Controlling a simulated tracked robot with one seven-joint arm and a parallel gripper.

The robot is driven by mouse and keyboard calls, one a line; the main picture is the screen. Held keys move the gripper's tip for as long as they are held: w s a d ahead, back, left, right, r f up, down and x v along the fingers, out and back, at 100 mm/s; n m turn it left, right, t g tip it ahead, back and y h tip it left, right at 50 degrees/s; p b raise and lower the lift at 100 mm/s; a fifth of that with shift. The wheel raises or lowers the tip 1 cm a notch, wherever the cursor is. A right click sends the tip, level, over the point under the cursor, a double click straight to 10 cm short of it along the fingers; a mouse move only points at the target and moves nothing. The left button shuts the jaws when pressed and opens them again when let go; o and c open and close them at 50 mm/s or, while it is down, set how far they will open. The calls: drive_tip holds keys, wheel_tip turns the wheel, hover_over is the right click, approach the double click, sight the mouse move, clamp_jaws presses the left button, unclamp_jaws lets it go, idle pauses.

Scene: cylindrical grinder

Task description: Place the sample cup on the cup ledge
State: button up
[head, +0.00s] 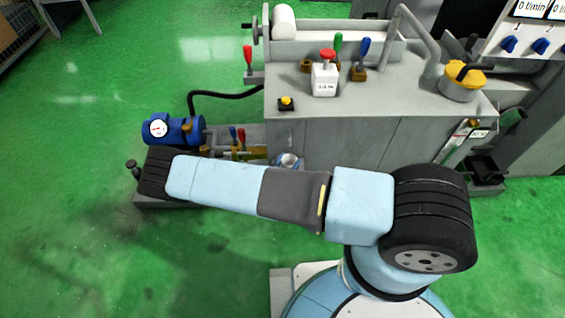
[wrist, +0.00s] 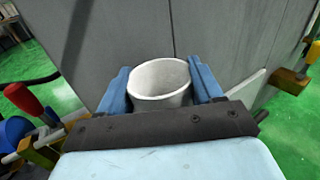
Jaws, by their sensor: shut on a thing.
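The sample cup (wrist: 160,80) is a white, round, open-topped cup in the middle of the wrist view. It appears upright, with its mouth facing up toward the camera. My gripper (wrist: 161,90) is shut on it, one blue finger on each side. In the head view the cup (head: 289,160) shows only in part, just beyond my arm, low in front of the grey cabinet; my arm hides most of the gripper there. I cannot tell for sure which part is the cup ledge. A pale strip (wrist: 247,90) runs along the cabinet to the right of the cup.
The grey cabinet (head: 340,143) stands close behind the cup. A dark bracket (head: 485,170) juts out at the cabinet's right. Green floor is open at left.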

drive_tip(key=o, duration=1)
drive_tip(key=shift+o, duration=0.2)
